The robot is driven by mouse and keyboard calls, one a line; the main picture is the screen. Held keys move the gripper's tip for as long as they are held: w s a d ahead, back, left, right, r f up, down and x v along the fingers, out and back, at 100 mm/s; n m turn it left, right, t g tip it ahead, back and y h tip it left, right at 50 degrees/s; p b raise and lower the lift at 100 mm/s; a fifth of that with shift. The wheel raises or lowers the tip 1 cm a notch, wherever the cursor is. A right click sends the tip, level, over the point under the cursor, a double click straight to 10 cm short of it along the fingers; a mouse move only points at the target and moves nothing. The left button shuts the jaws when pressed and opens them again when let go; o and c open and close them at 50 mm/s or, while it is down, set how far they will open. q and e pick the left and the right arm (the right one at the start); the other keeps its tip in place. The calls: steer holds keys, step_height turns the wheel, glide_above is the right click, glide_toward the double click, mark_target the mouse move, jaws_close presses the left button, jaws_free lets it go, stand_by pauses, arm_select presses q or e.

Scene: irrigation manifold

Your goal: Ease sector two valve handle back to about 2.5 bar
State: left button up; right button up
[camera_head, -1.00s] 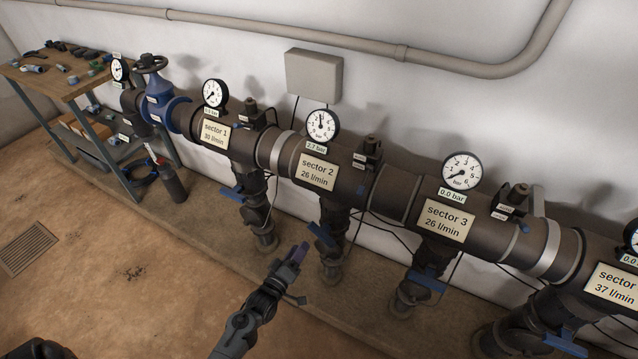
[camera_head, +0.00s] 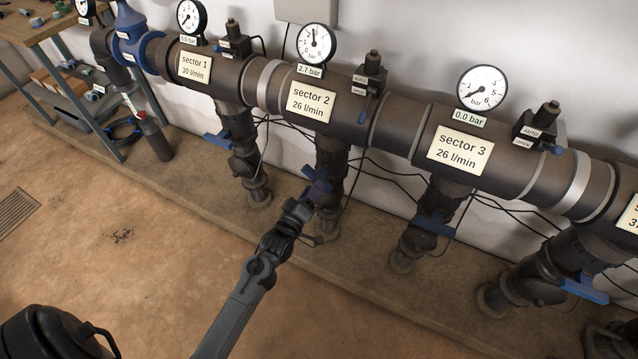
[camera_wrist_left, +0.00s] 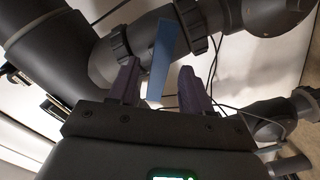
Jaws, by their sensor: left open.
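The sector two valve handle (camera_wrist_left: 160,58) is a flat blue lever on the dark pipe below the label "sector 2 26 l/min" (camera_head: 312,101). In the head view my left gripper (camera_head: 318,190) is at this handle and hides part of it. In the wrist view the left gripper (camera_wrist_left: 160,78) is open, with the lever's near end between its two dark fingers and gaps on both sides. The sector two gauge (camera_head: 316,44) has its needle near the top, and its tag (camera_head: 310,70) reads 2.7 bar. My right gripper is not in view.
The sector one handle (camera_head: 217,140) and sector three handle (camera_head: 433,224) are similar blue levers on neighbouring pipes. Thin black cables (camera_head: 375,168) hang behind the pipes. The floor in front (camera_head: 140,270) is mostly clear. A workbench (camera_head: 40,28) stands at the far left.

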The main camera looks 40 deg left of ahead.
mark_target(319, 177)
arm_select(q)
steer(key=shift+b+x, duration=0.8)
steer(key=shift+x, duration=1.55)
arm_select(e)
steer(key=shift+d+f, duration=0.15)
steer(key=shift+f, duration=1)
arm_select(q)
jaws_close()
steer(key=shift+r+p, duration=0.2)
steer(key=shift+p, duration=0.65)
steer(key=shift+n, duration=0.3)
steer(key=shift+f, duration=0.2)
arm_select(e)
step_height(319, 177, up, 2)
